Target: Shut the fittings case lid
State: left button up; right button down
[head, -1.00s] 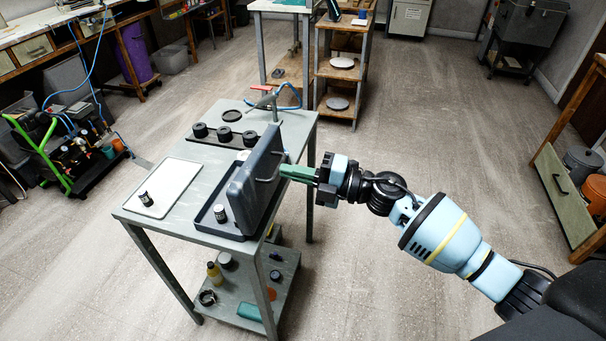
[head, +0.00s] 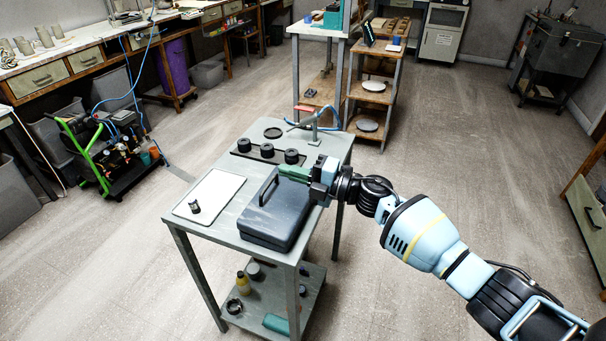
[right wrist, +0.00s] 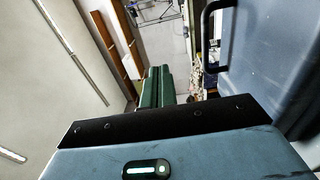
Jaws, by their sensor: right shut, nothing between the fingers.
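The fittings case (head: 272,220) is dark blue-grey and sits on the grey metal cart. Its lid (head: 281,207) lies down over the base, with the black handle (head: 269,189) on its upper face; I cannot tell if it is fully seated. My right gripper (head: 284,171) is shut and empty, its green fingers at the far end of the lid. In the right wrist view the green fingers (right wrist: 157,88) are together, with the lid (right wrist: 270,55) and its handle (right wrist: 209,38) close on the right. What is inside the case is hidden. My left gripper is out of view.
A white tray (head: 233,185) with a small dark-topped cylinder (head: 194,207) is on the cart's left side. A dark rack with black round pieces (head: 267,150) and a stand with a red handle (head: 303,108) are behind the case. Bottles stand on the lower shelf (head: 255,313).

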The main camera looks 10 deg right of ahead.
aim_at(268, 184)
jog(key=shift+w+a+f+g+h, duration=0.2)
jog(key=shift+w+a+g+h, duration=0.3)
jog(key=shift+a, duration=0.35)
jog(key=shift+w+a+f, duration=0.4)
jog(key=shift+a, duration=0.1)
jog(key=shift+w+a+f+p, duration=0.35)
jog(key=shift+w+a+f, duration=0.3)
jog(key=shift+a, duration=0.25)
jog(key=shift+w+a+f+h, duration=0.2)
jog(key=shift+a+f+h, duration=0.2)
jog(key=shift+h, duration=0.2)
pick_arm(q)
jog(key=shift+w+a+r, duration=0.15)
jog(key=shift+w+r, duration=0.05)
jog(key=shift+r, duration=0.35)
pick_arm(e)
jog(key=shift+f+g, duration=0.25)
jog(key=shift+g, duration=0.15)
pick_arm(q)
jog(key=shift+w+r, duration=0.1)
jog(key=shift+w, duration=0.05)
